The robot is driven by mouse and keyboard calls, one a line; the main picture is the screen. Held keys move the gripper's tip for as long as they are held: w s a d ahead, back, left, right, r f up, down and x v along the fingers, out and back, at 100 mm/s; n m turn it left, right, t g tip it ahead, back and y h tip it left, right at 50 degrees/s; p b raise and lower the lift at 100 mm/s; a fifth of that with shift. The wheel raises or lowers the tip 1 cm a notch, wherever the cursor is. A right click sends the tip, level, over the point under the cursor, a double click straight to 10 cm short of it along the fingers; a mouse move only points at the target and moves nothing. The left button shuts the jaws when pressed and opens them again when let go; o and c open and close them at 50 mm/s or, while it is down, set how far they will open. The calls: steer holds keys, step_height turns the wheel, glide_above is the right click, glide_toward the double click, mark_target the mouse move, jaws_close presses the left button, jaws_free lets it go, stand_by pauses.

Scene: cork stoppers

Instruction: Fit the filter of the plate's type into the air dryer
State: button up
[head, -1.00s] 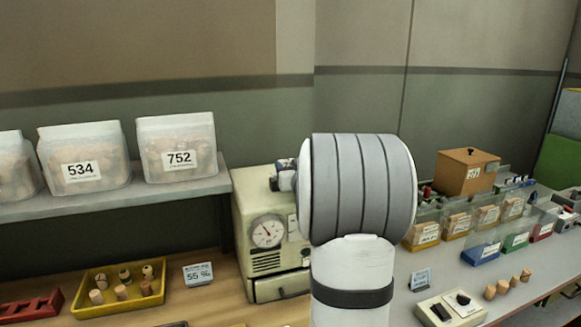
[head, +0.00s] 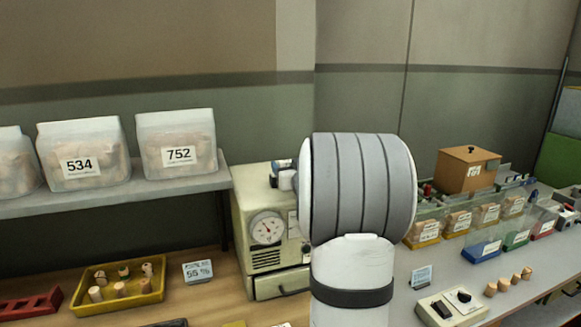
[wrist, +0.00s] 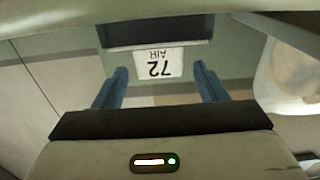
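The air dryer appears to be the cream cabinet (head: 262,205) with a round gauge (head: 266,229) and a lower drawer, partly hidden behind my arm. In the wrist view a white plate (wrist: 160,63) shows upside down and seems to read "72" and "AIR". A dark rectangular slot (wrist: 155,31) lies just above it in the picture. My gripper (wrist: 160,70) is open, with its two blue fingers on either side of the plate in the view and nothing seen between them. Its distance from the plate is unclear. I cannot identify a filter.
Bags marked 534 (head: 83,154) and 752 (head: 177,145) stand on the left shelf (head: 150,197). A yellow tray (head: 118,305) of corks is below. The right counter carries several bins, a wooden box (head: 467,171), a switch unit (head: 452,307) and loose corks.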

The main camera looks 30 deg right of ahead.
steer(key=shift+o, duration=0.3)
steer(key=b+v, duration=0.2)
steer(key=v, duration=0.6)
stand_by(0.4)
steer(key=s+a+f+g, duration=0.4)
steer(key=a, duration=0.4)
steer(key=s+a+f+g, duration=0.4)
steer(key=a+f, duration=0.1)
steer(key=a, duration=0.2)
steer(key=s+a+f+n+g+y, duration=0.1)
steer(key=s+a+f+g+y, duration=0.1)
steer(key=s+a, duration=0.4)
steer(key=s+a+f+n+g+y, duration=0.2)
steer(key=s+a+f+g, duration=0.2)
steer(key=s+a, duration=0.3)
steer(key=s, duration=0.3)
steer(key=shift+s+f+y, duration=0.2)
steer(key=shift+s+y, duration=0.1)
steer(key=shift+a, duration=0.1)
